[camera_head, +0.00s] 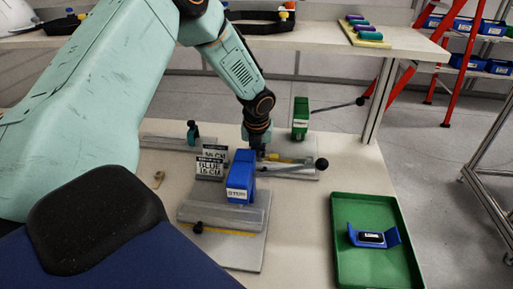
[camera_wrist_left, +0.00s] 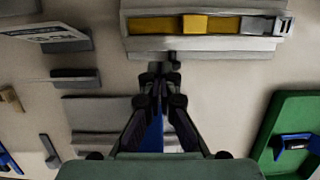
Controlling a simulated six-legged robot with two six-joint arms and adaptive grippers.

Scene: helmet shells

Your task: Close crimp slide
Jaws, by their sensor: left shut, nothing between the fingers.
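My left gripper (camera_head: 259,150) reaches down behind the blue block (camera_head: 241,174). In the left wrist view its fingers (camera_wrist_left: 160,78) are together and empty, just short of a grey rail fixture. That fixture (camera_wrist_left: 205,44) carries a yellow strip with a raised yellow slide piece (camera_wrist_left: 195,24) near its middle. In the head view the yellow piece (camera_head: 283,159) is partly hidden behind the gripper, with a black-knobbed rod (camera_head: 321,163) at its right. I cannot tell whether the fingertips touch the fixture. The blue block shows partly below the fingers (camera_wrist_left: 153,137). My right gripper is not in view.
A green block (camera_head: 300,118) with a black-knobbed lever (camera_head: 360,101) stands behind. Label cards (camera_head: 209,163) stand left of the blue block. A green tray (camera_head: 345,268) at the right holds a blue holder (camera_head: 388,237). The table between the tray and the blue block is clear.

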